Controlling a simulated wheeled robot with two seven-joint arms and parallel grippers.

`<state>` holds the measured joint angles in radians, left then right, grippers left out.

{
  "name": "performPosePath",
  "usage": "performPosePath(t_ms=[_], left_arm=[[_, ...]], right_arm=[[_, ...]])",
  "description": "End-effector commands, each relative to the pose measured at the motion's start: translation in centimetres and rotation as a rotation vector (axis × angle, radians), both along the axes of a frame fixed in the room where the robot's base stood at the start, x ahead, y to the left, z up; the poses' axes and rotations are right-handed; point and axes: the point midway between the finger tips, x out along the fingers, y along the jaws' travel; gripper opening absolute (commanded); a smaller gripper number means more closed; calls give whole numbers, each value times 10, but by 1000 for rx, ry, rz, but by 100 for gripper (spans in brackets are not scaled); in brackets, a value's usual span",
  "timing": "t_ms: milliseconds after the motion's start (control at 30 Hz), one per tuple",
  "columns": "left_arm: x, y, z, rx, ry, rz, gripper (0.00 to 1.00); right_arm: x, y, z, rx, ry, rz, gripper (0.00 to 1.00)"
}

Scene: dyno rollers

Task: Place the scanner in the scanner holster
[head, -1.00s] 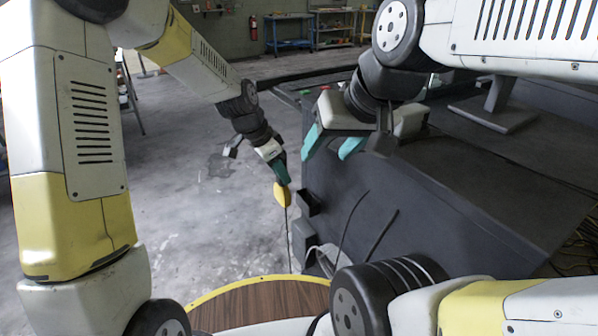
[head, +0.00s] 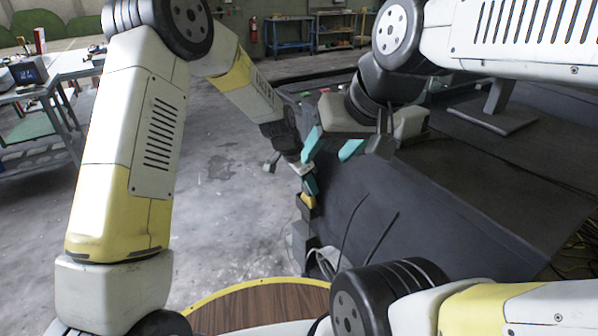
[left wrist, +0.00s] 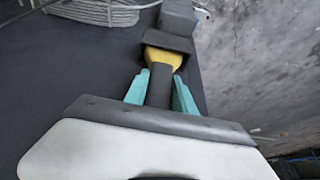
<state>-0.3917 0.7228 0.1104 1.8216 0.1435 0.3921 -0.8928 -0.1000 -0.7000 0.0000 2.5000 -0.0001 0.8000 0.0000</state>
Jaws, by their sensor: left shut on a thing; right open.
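The scanner has a yellow head (head: 308,201) and a dark handle, clearer in the left wrist view (left wrist: 163,59). My left gripper (head: 307,183) is shut on the handle, its teal fingers on either side of it in the left wrist view (left wrist: 160,88). The black scanner holster (head: 303,213) is on the side of the dark desk; it also shows in the left wrist view (left wrist: 167,41). The yellow head is right at the holster's edge and partly hidden by it; I cannot tell how far inside it is. My right gripper (head: 331,149) is open and empty above the desk's edge.
The dark desk (head: 420,215) fills the right side. Another dark box (head: 303,237) and grey cable loops (head: 322,262) are below the holster. Thin black cables stand up in front of the desk. The floor (head: 225,200) to the left is clear.

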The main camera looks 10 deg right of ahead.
Motion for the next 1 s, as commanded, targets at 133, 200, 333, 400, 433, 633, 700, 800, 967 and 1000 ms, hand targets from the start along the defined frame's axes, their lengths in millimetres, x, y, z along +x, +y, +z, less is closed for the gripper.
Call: performPosePath(t_ms=[133, 200, 333, 400, 433, 633, 700, 800, 967, 1000], left_arm=[[1, 0, -1, -1, -2, 1, 0], [1, 0, -1, -1, -2, 1, 0], [1, 0, -4, -2, -2, 0, 0], [0, 0, -3, 0, -2, -1, 44], [0, 0, -3, 0, -2, -1, 50], [0, 0, -3, 0, -2, -1, 53], [0, 0, -3, 0, -2, -1, 53], [0, 0, -1, -1, -3, 0, 53], [-1, 7, 18, -2, -5, 1, 53], [-2, 10, 26, -2, -6, 0, 53]], right_arm=[[0, 0, 0, 0, 0, 0, 56], [0, 0, 0, 0, 0, 0, 56], [0, 0, 0, 0, 0, 0, 56], [0, 0, 0, 0, 0, 0, 56], [0, 0, 0, 0, 0, 0, 56], [0, 0, 0, 0, 0, 0, 56], [0, 0, 0, 0, 0, 0, 56], [0, 0, 0, 0, 0, 0, 56], [0, 0, 0, 0, 0, 0, 56], [0, 0, 0, 0, 0, 0, 56]])
